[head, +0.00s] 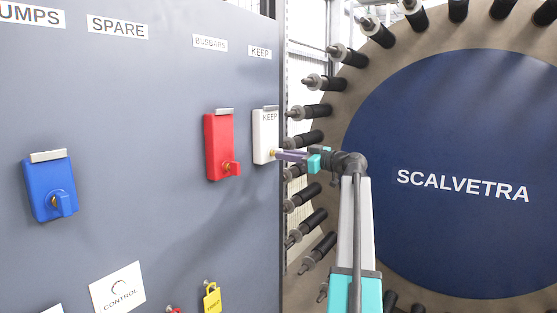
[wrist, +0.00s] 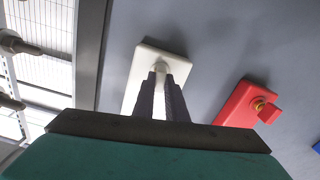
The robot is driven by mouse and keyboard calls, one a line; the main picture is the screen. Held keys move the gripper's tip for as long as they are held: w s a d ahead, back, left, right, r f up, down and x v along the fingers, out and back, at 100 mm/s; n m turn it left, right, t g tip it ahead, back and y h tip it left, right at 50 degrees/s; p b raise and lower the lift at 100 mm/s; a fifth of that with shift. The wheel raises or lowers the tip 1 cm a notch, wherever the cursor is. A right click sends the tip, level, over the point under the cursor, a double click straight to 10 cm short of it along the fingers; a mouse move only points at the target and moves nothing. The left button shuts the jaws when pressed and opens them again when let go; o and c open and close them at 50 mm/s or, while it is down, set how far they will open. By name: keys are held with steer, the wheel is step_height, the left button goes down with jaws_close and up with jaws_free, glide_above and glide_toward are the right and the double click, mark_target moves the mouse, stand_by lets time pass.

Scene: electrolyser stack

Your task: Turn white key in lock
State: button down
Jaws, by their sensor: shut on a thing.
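The white lock box (head: 264,132) hangs on the grey panel near its right edge, under a "KEEP" label. It also shows in the wrist view (wrist: 150,62). My gripper (head: 279,154) reaches it from the right. In the wrist view its two dark fingers (wrist: 160,85) are closed around the white key (wrist: 160,68) at the face of the box. The fingers hide most of the key, so its turn angle cannot be told.
A red lock box (head: 219,146) with a red key (head: 232,168) is just left of the white one. A blue box (head: 50,187) is farther left. A yellow tag (head: 212,299) hangs below. The round stack end (head: 450,160) with black studs stands at right.

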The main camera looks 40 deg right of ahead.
steer(key=shift+r+n+b, duration=0.1)
steer(key=shift+n+b, duration=0.6)
steer(key=shift+b, duration=0.95)
steer(key=shift+w+n+b, duration=0.1)
steer(key=shift+n+b, duration=0.3)
steer(key=shift+b, duration=0.65)
steer(key=shift+n+b, duration=1.3)
steer(key=shift+b, duration=1.65)
